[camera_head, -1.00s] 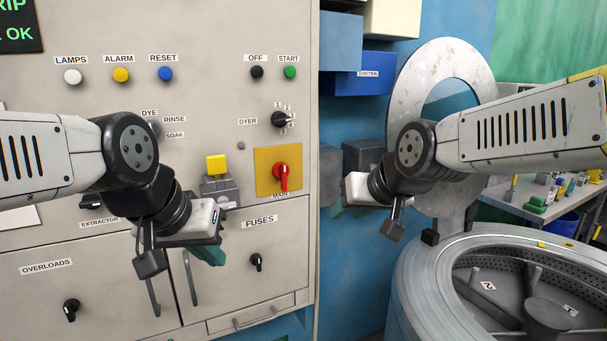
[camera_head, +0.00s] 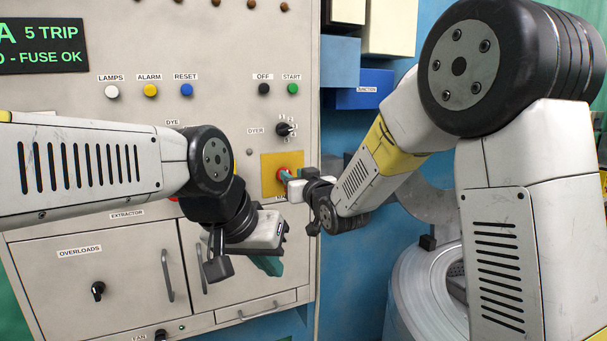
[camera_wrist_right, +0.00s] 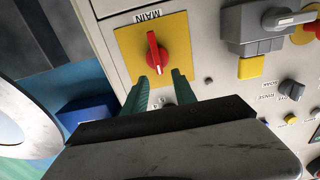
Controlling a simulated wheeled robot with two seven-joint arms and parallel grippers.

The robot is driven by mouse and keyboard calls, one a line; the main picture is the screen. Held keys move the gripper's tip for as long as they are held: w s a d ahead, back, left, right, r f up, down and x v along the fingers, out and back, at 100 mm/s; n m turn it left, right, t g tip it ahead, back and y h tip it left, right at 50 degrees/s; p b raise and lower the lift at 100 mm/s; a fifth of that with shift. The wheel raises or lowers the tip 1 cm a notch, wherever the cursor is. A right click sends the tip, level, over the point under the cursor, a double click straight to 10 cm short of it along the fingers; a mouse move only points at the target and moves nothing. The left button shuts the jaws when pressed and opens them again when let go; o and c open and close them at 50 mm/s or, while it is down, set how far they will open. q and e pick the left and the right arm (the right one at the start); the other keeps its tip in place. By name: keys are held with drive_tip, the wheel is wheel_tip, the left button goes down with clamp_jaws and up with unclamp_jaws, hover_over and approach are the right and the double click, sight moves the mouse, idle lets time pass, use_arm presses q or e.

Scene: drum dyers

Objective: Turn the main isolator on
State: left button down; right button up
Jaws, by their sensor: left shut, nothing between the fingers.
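The main isolator is a red rotary handle (camera_wrist_right: 156,55) on a yellow plate (camera_wrist_right: 178,30) beside the MAIN label. In the right wrist view its handle runs roughly along the line towards that label. In the head view the yellow plate (camera_head: 270,162) shows, but my right gripper partly hides the handle. My right gripper (camera_wrist_right: 160,80) is open, its two green fingers pointing at the plate with the handle's near end between the tips in the picture. I cannot tell whether they touch it. My left gripper (camera_head: 270,264) is shut and empty, lower down before the cabinet.
The dyer selector (camera_head: 285,129) sits above the isolator. In the wrist view a grey switch with a yellow block (camera_wrist_right: 252,67) is to its right. A blue junction box (camera_head: 362,95) and the drum machine (camera_head: 412,285) stand right of the cabinet.

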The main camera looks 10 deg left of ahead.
sight(287, 171)
drive_tip(key=shift+x, duration=1.85)
clamp_jaws()
